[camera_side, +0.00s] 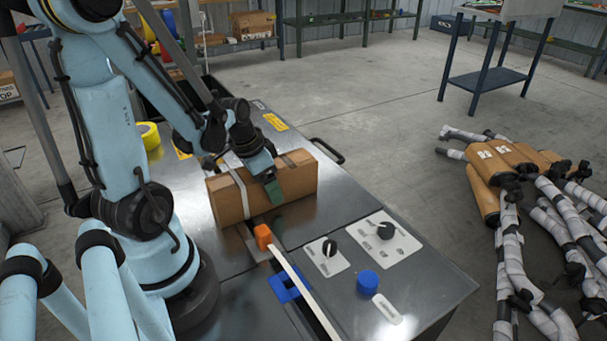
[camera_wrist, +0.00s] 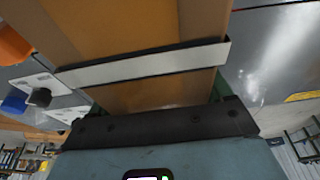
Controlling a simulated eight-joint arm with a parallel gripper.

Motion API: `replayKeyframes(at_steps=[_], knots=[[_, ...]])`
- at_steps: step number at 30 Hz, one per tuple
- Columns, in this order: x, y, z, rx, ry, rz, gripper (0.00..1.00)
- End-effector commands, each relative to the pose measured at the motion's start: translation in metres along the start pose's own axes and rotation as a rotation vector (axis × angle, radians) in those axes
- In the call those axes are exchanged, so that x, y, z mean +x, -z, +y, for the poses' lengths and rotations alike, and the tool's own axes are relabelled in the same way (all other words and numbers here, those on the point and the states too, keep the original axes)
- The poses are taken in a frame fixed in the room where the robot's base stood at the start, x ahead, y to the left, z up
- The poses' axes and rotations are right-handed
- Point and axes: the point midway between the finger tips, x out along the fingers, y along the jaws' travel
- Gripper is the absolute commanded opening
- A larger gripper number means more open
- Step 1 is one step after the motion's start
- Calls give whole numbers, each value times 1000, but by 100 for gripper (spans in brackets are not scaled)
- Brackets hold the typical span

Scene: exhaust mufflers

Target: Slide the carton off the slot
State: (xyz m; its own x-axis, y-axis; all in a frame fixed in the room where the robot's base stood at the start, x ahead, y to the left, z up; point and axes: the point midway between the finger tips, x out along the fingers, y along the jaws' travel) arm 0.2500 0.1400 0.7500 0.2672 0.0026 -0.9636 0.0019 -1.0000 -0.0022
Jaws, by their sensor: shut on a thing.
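A brown carton (camera_side: 298,178) with pale bands stands upright on the grey metal worktop (camera_side: 210,245). My gripper (camera_side: 272,188) reaches down on it from above, with a green finger against the carton's near face. In the wrist view the carton (camera_wrist: 130,30) fills the space between the fingers of my gripper (camera_wrist: 150,95), with a pale band across it. The slot (camera_side: 250,240) is a dark line in the worktop, running from the carton's near side toward the front edge. The carton hides whatever part lies under it.
An orange block (camera_side: 263,237) with a long white bar (camera_side: 302,292) lies along the slot, close in front of the carton. Mufflers (camera_side: 490,190) lie on the floor.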

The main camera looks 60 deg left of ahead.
Motion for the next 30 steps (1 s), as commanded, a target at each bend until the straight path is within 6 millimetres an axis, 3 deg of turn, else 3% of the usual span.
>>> replayKeyframes(at_steps=[8, 30], knots=[[2, 8, 0, 1, 0, 0, 36], [22, 78, 0, 2, 0, 0, 36]])
